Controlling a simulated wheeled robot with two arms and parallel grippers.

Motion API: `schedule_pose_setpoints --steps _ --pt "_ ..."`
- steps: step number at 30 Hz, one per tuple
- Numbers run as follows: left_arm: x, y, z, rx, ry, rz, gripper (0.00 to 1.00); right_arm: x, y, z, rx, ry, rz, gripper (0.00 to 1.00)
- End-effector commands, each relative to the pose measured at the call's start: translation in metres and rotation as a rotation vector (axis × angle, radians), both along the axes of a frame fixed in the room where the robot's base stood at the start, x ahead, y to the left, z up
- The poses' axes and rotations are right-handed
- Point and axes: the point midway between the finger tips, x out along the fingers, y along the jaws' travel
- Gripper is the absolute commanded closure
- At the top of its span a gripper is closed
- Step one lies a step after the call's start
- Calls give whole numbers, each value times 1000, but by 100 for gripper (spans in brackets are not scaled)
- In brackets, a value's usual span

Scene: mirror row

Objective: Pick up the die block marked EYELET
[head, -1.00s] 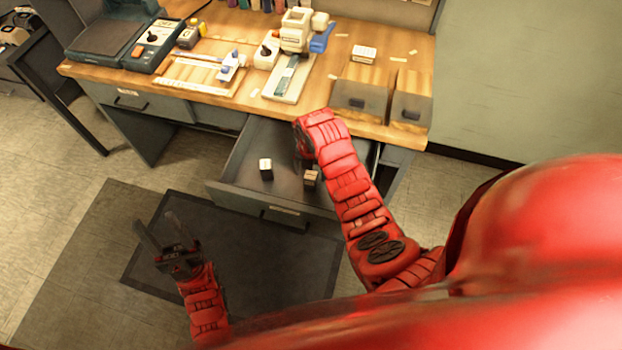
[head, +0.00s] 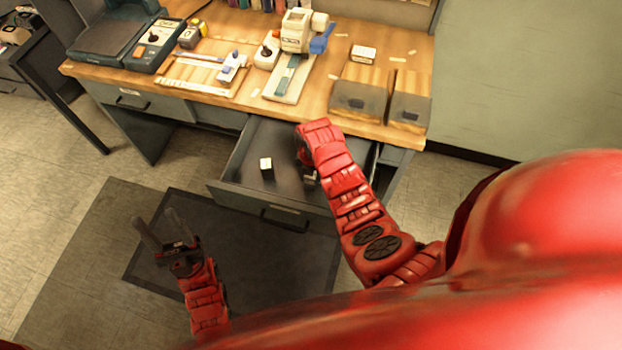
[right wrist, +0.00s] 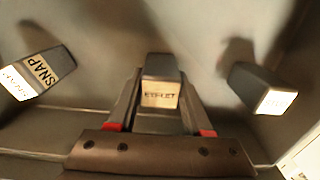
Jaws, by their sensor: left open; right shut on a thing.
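The die block marked EYELET (right wrist: 159,92) sits between the fingers of my right gripper (right wrist: 160,98) in the right wrist view, its label facing the camera. The right gripper is shut on it, inside the open drawer. I cannot tell whether the block is clear of the drawer floor. In the head view my right forearm and wrist cover most of that gripper. My left gripper (head: 157,224) is open and empty, over the dark floor mat, left of the drawer.
A block marked SNAP (right wrist: 40,72) and another block with an unreadable label (right wrist: 262,88) stand either side. One white-topped block (head: 266,163) shows in the open drawer (head: 240,190). The desktop (head: 345,70) above holds a press, boxes and tools.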

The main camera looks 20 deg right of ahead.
Motion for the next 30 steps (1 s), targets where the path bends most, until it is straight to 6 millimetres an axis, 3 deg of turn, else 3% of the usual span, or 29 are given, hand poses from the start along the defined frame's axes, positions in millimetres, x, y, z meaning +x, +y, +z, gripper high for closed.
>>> schedule_pose_setpoints --steps 1,4,20,26,30 --pt "0 0 0 0 0 0 50 0 0 0 0 0 0 83" --pt "0 0 0 0 0 0 50 0 0 0 0 0 0 100" --pt "0 0 -3 0 0 0 50 1 0 6 0 -1 -1 100" --pt "0 0 -10 0 0 0 50 1 0 26 1 -6 1 100" --pt "0 0 -19 0 0 0 50 2 0 49 0 -7 1 100"
